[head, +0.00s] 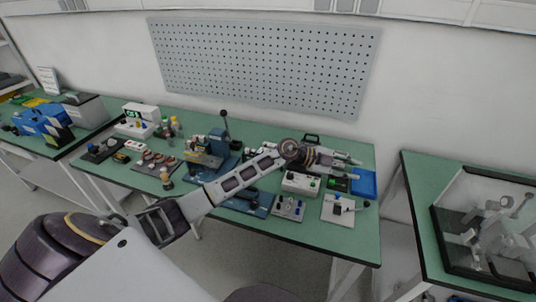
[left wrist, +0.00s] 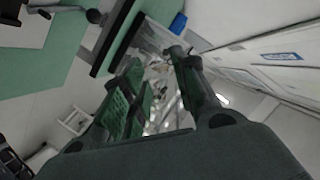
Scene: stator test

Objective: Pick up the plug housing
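I cannot pick out the plug housing for certain in either view; the small parts on the bench are too small to tell. My left gripper (head: 352,167) is over the right end of the middle green bench (head: 310,232), near the blue tray (head: 364,182). Its two fingers stand apart and point right. In the left wrist view the fingers of my left gripper (left wrist: 156,72) are spread, with nothing seen held between them. A green ribbed surface shows along the left finger. My right gripper is in neither view.
A white box with buttons (head: 300,184) and a white plate with a small device (head: 344,209) sit below my left arm. A blue-based press (head: 208,150) stands mid-bench. A clear-walled case (head: 487,228) is on the right bench. A pegboard (head: 262,65) hangs behind.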

